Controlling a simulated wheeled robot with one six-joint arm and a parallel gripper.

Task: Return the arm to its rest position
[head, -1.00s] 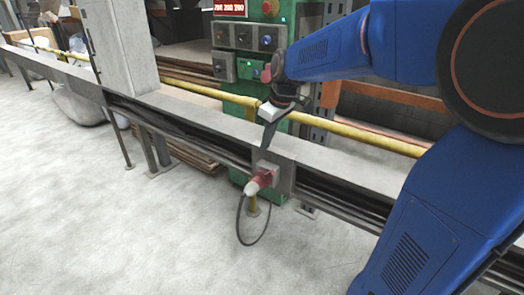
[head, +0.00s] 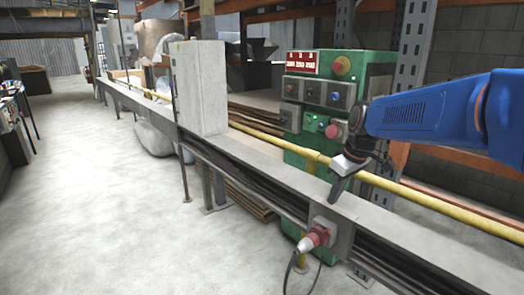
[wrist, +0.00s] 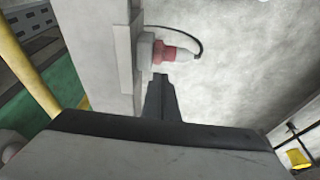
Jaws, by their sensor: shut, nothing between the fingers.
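My blue arm (head: 425,112) reaches in from the right in the head view. My gripper (head: 335,198) points down over the grey rail, in front of the green control cabinet. Its fingers are together with nothing between them. In the wrist view the shut dark fingers (wrist: 162,95) point toward the red plug on the rail's side. I cannot tell whether the fingertips touch the rail.
The long grey rail (head: 262,162) runs from far left to near right, with a grey box (head: 200,88) on it. A red plug (head: 313,238) with a cable sticks out of its front. The green cabinet (head: 375,72) and a yellow pipe (head: 440,205) are behind. The left floor (head: 110,220) is clear.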

